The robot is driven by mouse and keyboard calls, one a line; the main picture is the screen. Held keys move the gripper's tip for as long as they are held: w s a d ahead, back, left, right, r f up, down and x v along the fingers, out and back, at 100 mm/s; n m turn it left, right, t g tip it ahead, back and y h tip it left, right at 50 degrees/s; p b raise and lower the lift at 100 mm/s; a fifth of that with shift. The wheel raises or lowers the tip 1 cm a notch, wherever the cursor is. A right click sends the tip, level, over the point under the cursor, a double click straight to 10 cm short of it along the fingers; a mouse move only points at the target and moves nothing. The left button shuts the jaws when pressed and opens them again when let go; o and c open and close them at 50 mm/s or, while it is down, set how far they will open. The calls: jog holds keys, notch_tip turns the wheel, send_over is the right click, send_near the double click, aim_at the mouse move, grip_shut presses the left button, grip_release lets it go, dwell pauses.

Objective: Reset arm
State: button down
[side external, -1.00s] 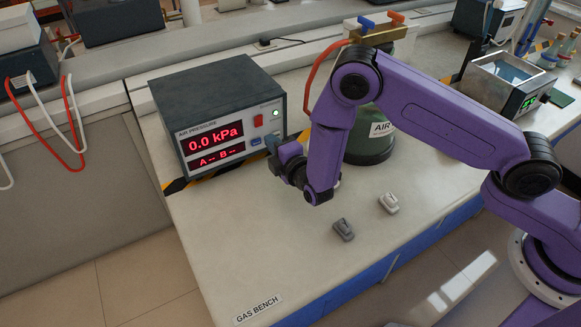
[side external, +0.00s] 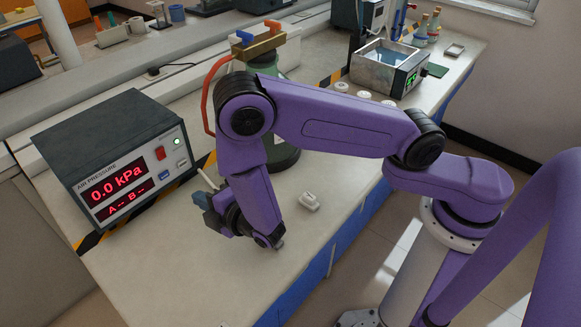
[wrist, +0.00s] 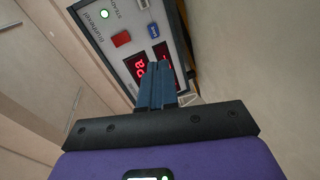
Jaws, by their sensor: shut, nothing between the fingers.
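My gripper (side external: 203,200) hangs low over the bench at the end of my purple arm, to the right of the air pressure box (side external: 110,165). In the wrist view its two blue-grey fingers (wrist: 157,82) lie together, shut and empty. They point toward the front panel of the box (wrist: 130,50), whose red display is partly hidden behind them. The box reads 0.0 kPa in the side view. A pale clip (side external: 310,201) lies on the bench to the right of my wrist. A grey piece (side external: 279,243) shows beside my wrist; most of it is hidden.
A green air cylinder (side external: 287,158) with a brass valve block (side external: 260,45) and red hose (side external: 208,90) stands behind my arm. A water bath (side external: 390,68) stands farther back right. The bench's near area (side external: 190,285) is clear.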

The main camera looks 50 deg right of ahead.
jog(key=s+r+m+g+y, duration=0.2)
jog(key=s+r+g, duration=0.2)
jog(key=s+g, duration=0.15)
jog(key=s+r+m+g+y, duration=0.1)
jog(key=s+r+g+y, duration=0.3)
jog(key=s, duration=0.3)
jog(key=s+d+r+g+h, duration=0.2)
jog(key=s+d+r+h, duration=0.1)
jog(key=s+d, duration=0.5)
jog(key=s+d+r+m+g+h, duration=0.1)
jog(key=s+d+r+g+h, duration=0.2)
jog(key=s+d, duration=0.6)
jog(key=d+r, duration=0.2)
jog(key=d, duration=0.2)
jog(key=shift+r+m+g, duration=0.15)
jog(key=shift+m+g, duration=0.1)
jog(key=shift+m, duration=0.05)
